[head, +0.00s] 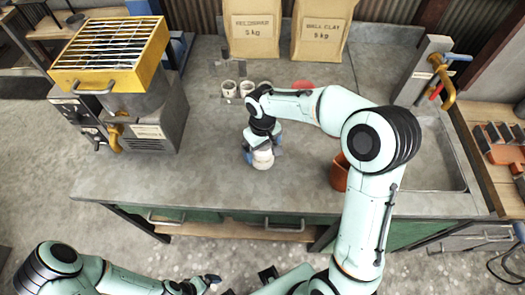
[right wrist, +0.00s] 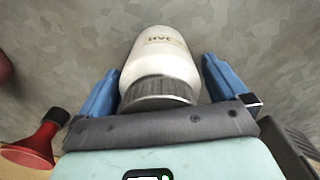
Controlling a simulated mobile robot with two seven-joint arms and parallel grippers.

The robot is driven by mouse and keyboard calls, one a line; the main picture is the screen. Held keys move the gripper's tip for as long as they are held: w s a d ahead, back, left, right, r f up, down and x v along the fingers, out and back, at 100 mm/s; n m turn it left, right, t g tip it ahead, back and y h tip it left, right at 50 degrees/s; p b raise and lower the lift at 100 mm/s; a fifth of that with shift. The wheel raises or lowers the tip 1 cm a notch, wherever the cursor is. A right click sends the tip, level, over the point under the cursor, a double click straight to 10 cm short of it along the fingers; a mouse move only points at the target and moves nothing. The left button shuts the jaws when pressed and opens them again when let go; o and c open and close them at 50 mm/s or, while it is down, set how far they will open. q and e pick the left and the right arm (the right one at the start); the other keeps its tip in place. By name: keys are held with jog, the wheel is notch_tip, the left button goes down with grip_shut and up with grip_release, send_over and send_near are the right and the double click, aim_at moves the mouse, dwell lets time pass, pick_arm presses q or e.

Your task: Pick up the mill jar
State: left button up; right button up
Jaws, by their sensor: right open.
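The mill jar is a white jar (head: 263,158) with a grey ribbed lid and printed lettering, on the grey worktop near its front middle. In the right wrist view the jar (right wrist: 160,60) lies between the two blue fingers of my right gripper (right wrist: 160,88). The fingers are apart, with a gap on each side of the jar. In the head view my right gripper (head: 263,146) is over the jar and partly hides it. My left gripper (head: 205,284) is low in the head view, in front of the worktop and far from the jar; its finger opening is unclear.
A kiln-like machine with a yellow grille top (head: 110,55) stands at the left. Small white cups (head: 229,89) and two paper bags (head: 252,28) are behind. A terracotta pot (head: 340,173) and a sink (head: 437,155) are to the right. The worktop left of the jar is clear.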

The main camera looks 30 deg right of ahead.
jog(key=shift+r, duration=0.1)
jog(key=c, duration=1.6)
